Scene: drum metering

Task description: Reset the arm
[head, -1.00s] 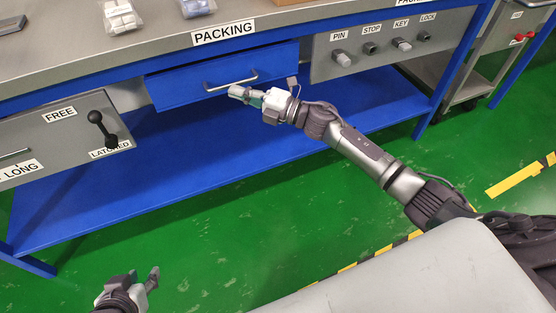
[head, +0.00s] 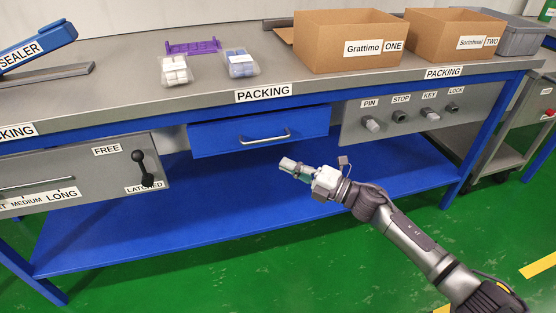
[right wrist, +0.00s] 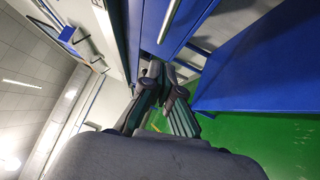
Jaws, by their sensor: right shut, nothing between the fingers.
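My right arm comes in from the lower right in the head view. Its gripper (head: 290,166) is shut and empty, in front of the bench and a little below the blue drawer (head: 230,137). The right wrist view shows the same gripper (right wrist: 163,72) with its fingertips close together and nothing between them. The drawer has a metal handle (head: 265,138), which the gripper does not touch. My left gripper is out of the head view.
The bench top (head: 120,105) holds two clear packs, a purple rack (head: 193,47), a blue sealer (head: 35,47) and two cardboard boxes (head: 350,42). A blue lower shelf (head: 150,225) runs under it. A knob panel (head: 420,112) is right of the drawer. Green floor is free in front.

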